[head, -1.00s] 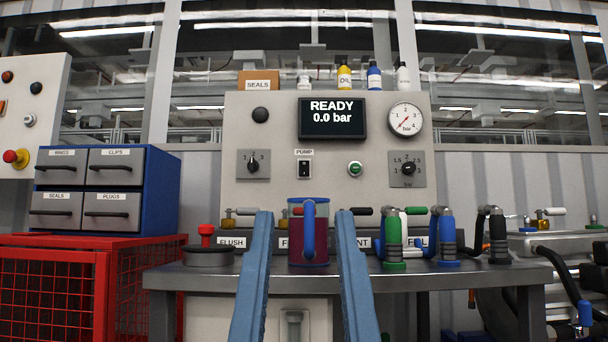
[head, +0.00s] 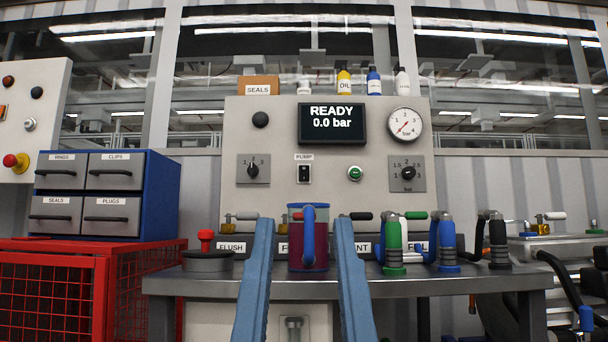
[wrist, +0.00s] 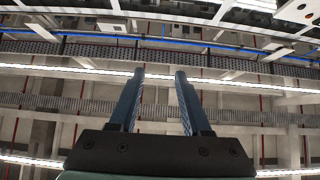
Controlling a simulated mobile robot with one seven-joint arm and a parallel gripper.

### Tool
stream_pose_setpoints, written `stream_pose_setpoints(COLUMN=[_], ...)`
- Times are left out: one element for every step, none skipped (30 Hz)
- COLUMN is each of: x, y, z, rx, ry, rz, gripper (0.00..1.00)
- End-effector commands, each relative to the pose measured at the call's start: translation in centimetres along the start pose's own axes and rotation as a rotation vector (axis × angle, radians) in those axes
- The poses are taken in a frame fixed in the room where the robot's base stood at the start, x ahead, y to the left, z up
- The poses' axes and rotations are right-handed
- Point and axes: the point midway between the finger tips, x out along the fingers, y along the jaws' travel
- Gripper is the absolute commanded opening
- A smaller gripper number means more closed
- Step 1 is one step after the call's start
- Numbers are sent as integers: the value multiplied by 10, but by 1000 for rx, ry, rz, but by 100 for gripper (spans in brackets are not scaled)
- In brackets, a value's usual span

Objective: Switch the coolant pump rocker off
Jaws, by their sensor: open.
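The coolant pump rocker (head: 304,173) is a small black switch under the PUMP label on the grey panel (head: 215,130), left of a green round button (head: 355,173). Which way it is tipped is too small to tell. The display (head: 332,123) above reads READY, 0.0 bar. My gripper (head: 302,222) shows as two blue fingers, open and apart, below the rocker in the picture and not seen touching anything. In the wrist view my gripper (wrist: 159,75) is open and empty, against the ceiling structure; the rocker is not in that view.
A jug of dark red liquid with a blue handle (head: 308,240) stands on the bench (head: 400,285), between the fingers in the picture. Green (head: 393,245) and blue (head: 447,243) hose couplings stand right of it. A drawer unit (head: 160,195) and red cage (head: 100,300) are left.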

Motion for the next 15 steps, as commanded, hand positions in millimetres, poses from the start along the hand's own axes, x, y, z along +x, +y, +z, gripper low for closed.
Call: stream_pose_setpoints(x=[0, 1, 3, 4, 7, 10, 14, 18, 24, 30, 36, 44, 51, 58, 68], y=[0, 0, 0, 0, 0, 0, 0, 0, 0, 0, 0, 0, 0, 0, 0], z=[0, -1, -2, -4, -6, -10, -13, -17, -23, -28, -34, -42, -48, -55, -65], rx=[0, 0, 0, 0, 0, 0, 0, 0, 0, 0, 0, 0, 0, 0, 0], ry=[0, 0, 0, 0, 0, 0, 0, 0, 0, 0, 0, 0, 0, 0, 0], rz=[0, 0, 0, 0, 0, 0, 0, 0, 0, 0, 0, 0, 0, 0, 0], gripper=[37, 32, 25, 19, 14, 7, 1, 0, 0, 0, 0, 0, 0, 0, 0])
